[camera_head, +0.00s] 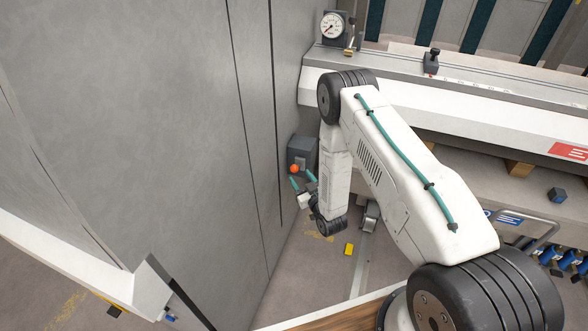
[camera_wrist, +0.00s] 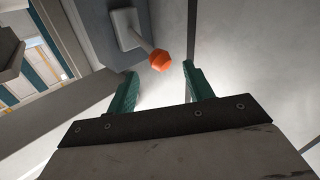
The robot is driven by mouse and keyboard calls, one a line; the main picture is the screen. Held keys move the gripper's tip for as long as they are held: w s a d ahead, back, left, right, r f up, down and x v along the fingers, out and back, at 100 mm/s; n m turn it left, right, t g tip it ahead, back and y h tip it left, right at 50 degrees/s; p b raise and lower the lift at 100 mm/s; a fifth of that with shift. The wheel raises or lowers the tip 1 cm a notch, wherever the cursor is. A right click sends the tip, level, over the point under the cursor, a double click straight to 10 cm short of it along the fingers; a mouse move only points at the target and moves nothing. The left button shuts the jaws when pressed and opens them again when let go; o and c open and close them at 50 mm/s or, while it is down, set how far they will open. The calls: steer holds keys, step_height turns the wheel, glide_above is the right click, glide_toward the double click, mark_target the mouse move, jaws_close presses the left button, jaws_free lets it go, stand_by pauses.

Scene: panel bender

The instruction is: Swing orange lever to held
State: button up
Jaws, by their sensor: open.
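The lever's orange knob (camera_head: 294,168) sits in front of a dark grey box (camera_head: 303,148) beside the tall grey panel. In the wrist view the orange knob (camera_wrist: 160,60) ends a pale rod that comes from a light plate (camera_wrist: 126,28) on the grey box. My gripper (camera_head: 303,180) is just below and right of the knob. In the wrist view my gripper (camera_wrist: 160,80) has its two green fingers apart, with the knob ahead of the gap between their tips. Nothing is held. I cannot tell whether either finger touches the knob.
The tall grey panel (camera_head: 150,110) stands close on the left of the lever. A round gauge (camera_head: 332,28) stands on the machine bed above. A small yellow block (camera_head: 349,249) lies on the floor. A white machine beam (camera_head: 450,105) runs behind my arm.

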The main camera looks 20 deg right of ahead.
mark_target(294, 168)
steer(key=w, duration=0.4)
steer(key=w+a, duration=0.1)
steer(key=w, duration=0.1)
steer(key=shift+w, duration=0.15)
steer(key=shift+c, duration=0.3)
steer(key=shift+a, duration=0.1)
jaws_close()
